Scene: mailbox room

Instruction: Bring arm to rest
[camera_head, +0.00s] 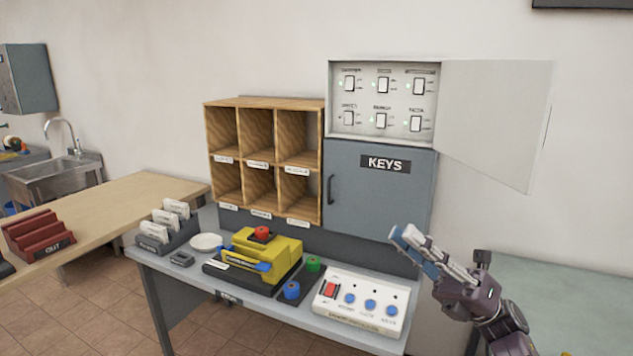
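My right gripper (408,236) comes in from the lower right. It is in the air in front of the lower right edge of the grey KEYS cabinet (350,205) and above the right end of the grey desk. Its fingers point up and to the left. They are seen nearly edge-on, with a blue face and pale grey parts close together, so I cannot tell whether they are open or shut. No separate object shows clearly between them. My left gripper is not in view.
An open switch box (333,98) has its door (495,120) swung right, above my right gripper. A greenish table (570,290) is at right.

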